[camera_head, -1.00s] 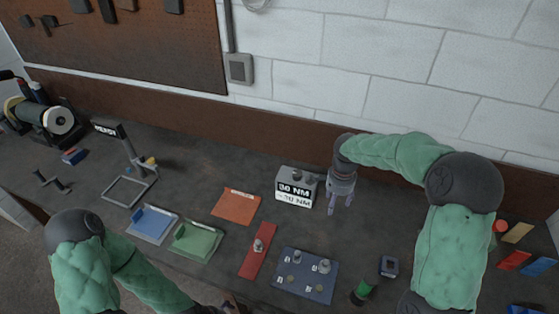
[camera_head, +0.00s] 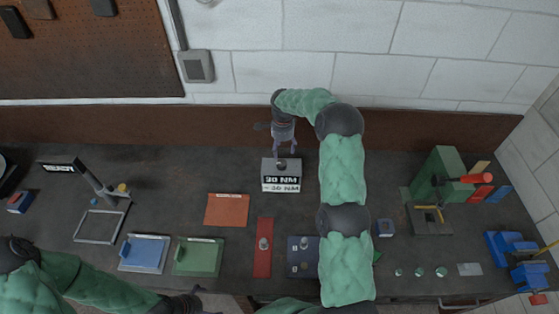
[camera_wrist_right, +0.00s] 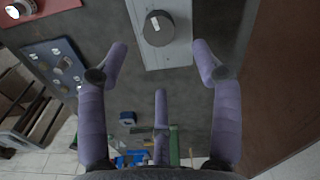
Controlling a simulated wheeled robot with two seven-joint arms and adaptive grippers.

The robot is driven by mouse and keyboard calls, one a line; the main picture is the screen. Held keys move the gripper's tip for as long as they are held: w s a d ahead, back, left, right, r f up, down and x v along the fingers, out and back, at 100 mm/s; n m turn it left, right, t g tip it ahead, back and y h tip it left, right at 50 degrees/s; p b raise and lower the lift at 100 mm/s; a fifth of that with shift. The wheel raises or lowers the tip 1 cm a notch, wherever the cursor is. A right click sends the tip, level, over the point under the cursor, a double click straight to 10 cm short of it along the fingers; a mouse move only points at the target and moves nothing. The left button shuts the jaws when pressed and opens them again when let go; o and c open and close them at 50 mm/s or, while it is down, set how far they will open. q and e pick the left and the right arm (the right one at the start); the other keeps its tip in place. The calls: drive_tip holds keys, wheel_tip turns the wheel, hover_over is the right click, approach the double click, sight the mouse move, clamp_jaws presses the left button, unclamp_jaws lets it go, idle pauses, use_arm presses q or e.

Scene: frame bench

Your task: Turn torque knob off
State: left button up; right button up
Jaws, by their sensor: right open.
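The torque box (camera_head: 281,184) is a grey block with a white "30 NM" label on its front. It stands at the back middle of the bench. A dark round knob (camera_head: 282,163) sits on its top; in the right wrist view the knob (camera_wrist_right: 158,28) shows near the top edge on the pale box face (camera_wrist_right: 168,58). My right gripper (camera_head: 286,151) is just above and behind the box, fingers pointing down. Its purple fingers (camera_wrist_right: 160,62) are spread and empty, apart from the knob. My left gripper (camera_head: 190,301) is small and dark at the bottom edge, its jaws unclear.
An orange mat (camera_head: 226,211), a blue tray (camera_head: 145,254), a green tray (camera_head: 198,257), a red plate (camera_head: 263,258) and a blue plate (camera_head: 301,257) lie in front. A green block (camera_head: 441,171) with a red-handled tool stands at right. The brown back panel (camera_head: 200,130) is close behind my right gripper.

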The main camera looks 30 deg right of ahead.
sight(282, 163)
wheel_tip(282, 163, down, 9)
drive_tip(key=shift+r+p, duration=0.15)
drive_tip(key=shift+p, duration=0.65)
drive_tip(key=c, duration=1.1)
